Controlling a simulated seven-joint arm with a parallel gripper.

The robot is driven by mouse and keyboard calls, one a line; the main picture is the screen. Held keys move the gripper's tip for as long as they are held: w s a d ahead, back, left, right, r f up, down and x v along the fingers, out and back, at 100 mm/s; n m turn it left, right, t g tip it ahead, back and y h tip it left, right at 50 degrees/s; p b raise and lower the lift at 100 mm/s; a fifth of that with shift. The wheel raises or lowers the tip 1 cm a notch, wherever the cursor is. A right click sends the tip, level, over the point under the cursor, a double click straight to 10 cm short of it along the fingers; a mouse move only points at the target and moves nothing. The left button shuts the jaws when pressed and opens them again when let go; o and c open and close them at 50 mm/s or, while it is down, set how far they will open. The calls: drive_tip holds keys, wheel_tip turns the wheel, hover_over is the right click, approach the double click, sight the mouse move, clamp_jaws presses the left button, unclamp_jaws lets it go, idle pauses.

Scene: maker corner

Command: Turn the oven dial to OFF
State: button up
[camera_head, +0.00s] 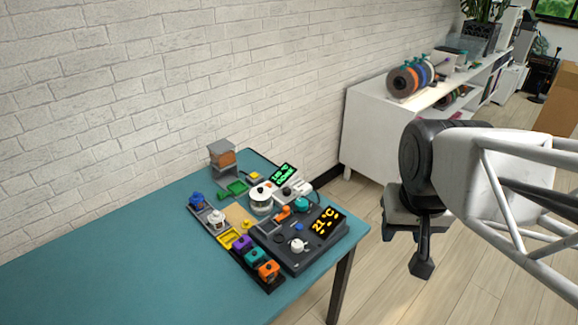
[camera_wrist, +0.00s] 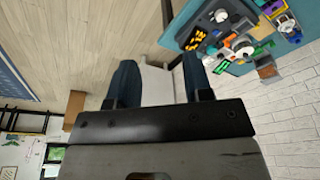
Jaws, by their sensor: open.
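A dark grey box (camera_head: 300,262) with an orange "21 °C" display (camera_head: 325,221) sits at the right end of the teal table. A white dial (camera_head: 297,246) stands on its top; its pointer setting is too small to read. In the wrist view the orange display (camera_wrist: 196,40) and white dial (camera_wrist: 220,15) show at the upper right. I cannot tell for certain that this box is the oven. My gripper (camera_head: 405,252) is open and empty, right of the table and well apart from the dial. Its two fingers (camera_wrist: 159,82) show in the wrist view.
Close around the box are a green display (camera_head: 284,173), a white round part (camera_head: 261,198), an orange piece (camera_head: 283,212) and a row of coloured blocks (camera_head: 254,257). The teal table (camera_head: 110,265) is clear at left. A white shelf (camera_head: 365,130) stands behind.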

drive_tip(key=w+a+m, duration=0.3)
drive_tip(key=w, duration=1.1)
drive_tip(key=m+g, duration=0.3)
drive_tip(key=m, duration=0.4)
hover_over(287, 189)
wheel_tip(287, 189, down, 25)
drive_tip(key=shift+r, duration=0.15)
drive_tip(key=shift+f, duration=3.9)
